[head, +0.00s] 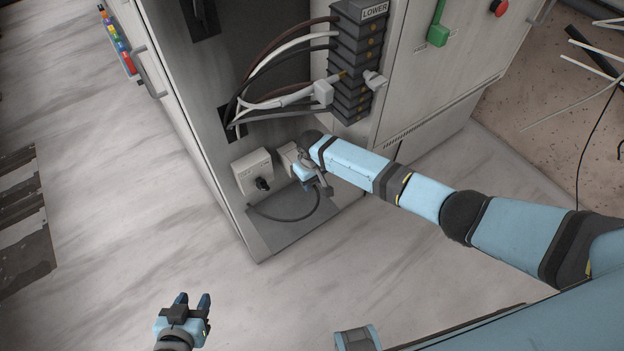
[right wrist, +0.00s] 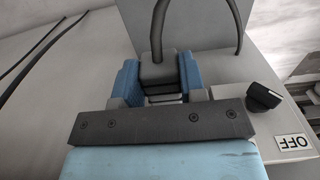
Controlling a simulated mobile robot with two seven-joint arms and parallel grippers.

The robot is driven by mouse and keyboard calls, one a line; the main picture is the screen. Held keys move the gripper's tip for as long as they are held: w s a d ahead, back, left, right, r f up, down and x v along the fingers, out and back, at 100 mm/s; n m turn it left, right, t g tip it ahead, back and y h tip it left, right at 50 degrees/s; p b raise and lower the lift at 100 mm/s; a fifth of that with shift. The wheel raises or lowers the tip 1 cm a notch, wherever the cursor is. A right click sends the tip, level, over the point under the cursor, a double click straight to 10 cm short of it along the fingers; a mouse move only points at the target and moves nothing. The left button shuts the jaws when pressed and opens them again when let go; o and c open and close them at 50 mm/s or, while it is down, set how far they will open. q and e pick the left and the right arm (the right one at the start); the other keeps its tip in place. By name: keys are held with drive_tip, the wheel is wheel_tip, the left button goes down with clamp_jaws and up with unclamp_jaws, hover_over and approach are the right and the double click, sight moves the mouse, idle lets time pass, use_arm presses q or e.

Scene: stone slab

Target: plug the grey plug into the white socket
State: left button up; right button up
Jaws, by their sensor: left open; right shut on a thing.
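My right gripper (head: 304,176) is low in front of the cabinet, its fingers beside the white box with a knob. In the right wrist view its blue fingers (right wrist: 158,80) are shut on the sides of the grey plug (right wrist: 158,67), with the grey cable leaving the plug's back. A pale block (head: 286,154), which looks like the white socket, shows partly behind this gripper. The plug's front and any contact with the socket are hidden by the gripper. My left gripper (head: 192,301) is open and empty over the floor at the bottom left.
The white switch box (head: 248,168) has a black knob (right wrist: 262,96) and an OFF label (right wrist: 292,142). The cable (head: 288,219) loops over a grey plate below. Dark stacked connectors (head: 352,60) with several cables stand above. Open floor lies to the left.

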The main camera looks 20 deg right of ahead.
drive_tip(key=shift+w+a+b, duration=0.2)
drive_tip(key=shift+w+b, duration=0.1)
drive_tip(key=shift+w, duration=0.25)
drive_tip(key=shift+w+a+b, duration=0.2)
drive_tip(key=shift+w+b, duration=0.05)
drive_tip(key=shift+w, duration=0.3)
idle(0.9)
drive_tip(key=o, duration=1.2)
drive_tip(key=s+p, duration=0.2)
drive_tip(key=shift+d+r+p, duration=0.2)
drive_tip(key=shift+d+p, duration=0.15)
drive_tip(key=shift+d, duration=0.05)
drive_tip(key=s+d+p, duration=0.1)
drive_tip(key=s+p, duration=0.3)
drive_tip(key=s, duration=0.1)
drive_tip(key=s+d+p, duration=0.1)
drive_tip(key=s+p, duration=0.1)
drive_tip(key=p, duration=0.1)
drive_tip(key=shift+s+d+f, duration=0.2)
drive_tip(key=shift+s+d, duration=0.05)
drive_tip(key=shift+d, duration=0.1)
